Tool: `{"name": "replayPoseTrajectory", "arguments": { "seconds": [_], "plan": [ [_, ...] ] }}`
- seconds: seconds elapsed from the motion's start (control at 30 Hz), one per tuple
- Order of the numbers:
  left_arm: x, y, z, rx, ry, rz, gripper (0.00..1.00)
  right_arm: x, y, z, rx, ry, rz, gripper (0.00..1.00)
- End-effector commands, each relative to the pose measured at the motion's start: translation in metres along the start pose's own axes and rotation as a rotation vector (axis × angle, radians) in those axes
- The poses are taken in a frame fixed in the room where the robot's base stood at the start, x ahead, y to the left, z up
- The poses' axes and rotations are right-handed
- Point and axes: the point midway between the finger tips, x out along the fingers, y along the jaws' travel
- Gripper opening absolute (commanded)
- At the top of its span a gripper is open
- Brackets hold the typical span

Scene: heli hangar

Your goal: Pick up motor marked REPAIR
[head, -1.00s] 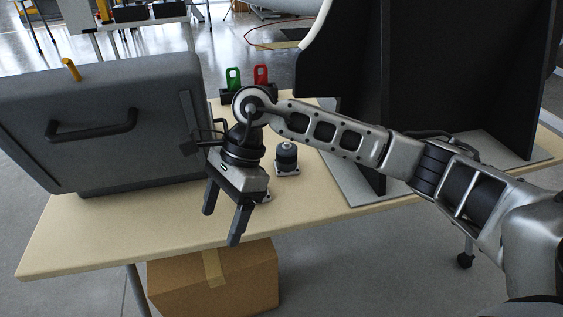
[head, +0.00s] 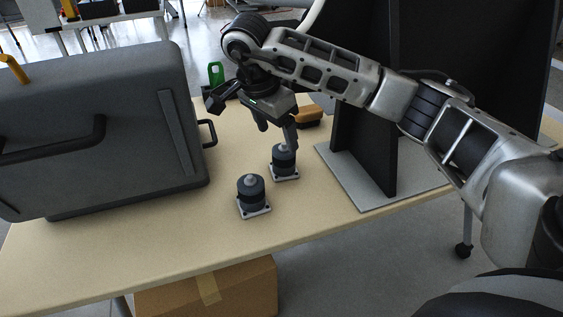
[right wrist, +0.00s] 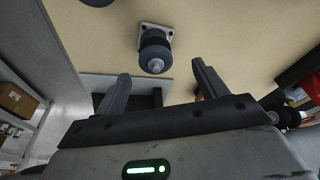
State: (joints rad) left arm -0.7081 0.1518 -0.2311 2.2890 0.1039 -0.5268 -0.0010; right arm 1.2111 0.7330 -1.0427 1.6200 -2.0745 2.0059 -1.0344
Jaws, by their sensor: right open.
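Two dark, round motors on square light plates stand upright on the table (head: 120,250). The front motor (head: 252,195) is nearer the table's front edge; the back motor (head: 284,162) is behind it to the right. I cannot read a REPAIR mark on either. My right gripper (head: 277,138) is open and empty, fingers pointing down close to the back motor; one finger overlaps its top in the head view. In the right wrist view, a motor (right wrist: 155,50) shows beyond the open fingers (right wrist: 161,70), not between them. My left gripper is not in view.
A large grey case (head: 100,150) fills the table's left side. A black upright panel on a grey base (head: 350,185) stands right. Behind my gripper are a green tag (head: 215,72) and an orange-brown object (head: 308,116). A cardboard box (head: 215,290) is below. The front table strip is clear.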

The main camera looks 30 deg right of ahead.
Motion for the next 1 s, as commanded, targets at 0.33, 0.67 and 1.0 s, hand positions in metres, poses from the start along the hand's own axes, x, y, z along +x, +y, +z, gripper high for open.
{"name": "replayPoseTrajectory", "arguments": {
  "seconds": [0.33,0.67,1.0],
  "plan": [
    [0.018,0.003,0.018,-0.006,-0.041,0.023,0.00,0.037,0.002,0.000,-0.001,-0.001,0.002,0.72],
    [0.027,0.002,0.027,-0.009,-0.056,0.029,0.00,0.079,0.007,0.000,0.000,-0.001,0.000,0.72],
    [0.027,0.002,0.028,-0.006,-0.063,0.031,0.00,0.081,0.007,-0.001,0.000,0.000,-0.001,0.52]
  ]
}}
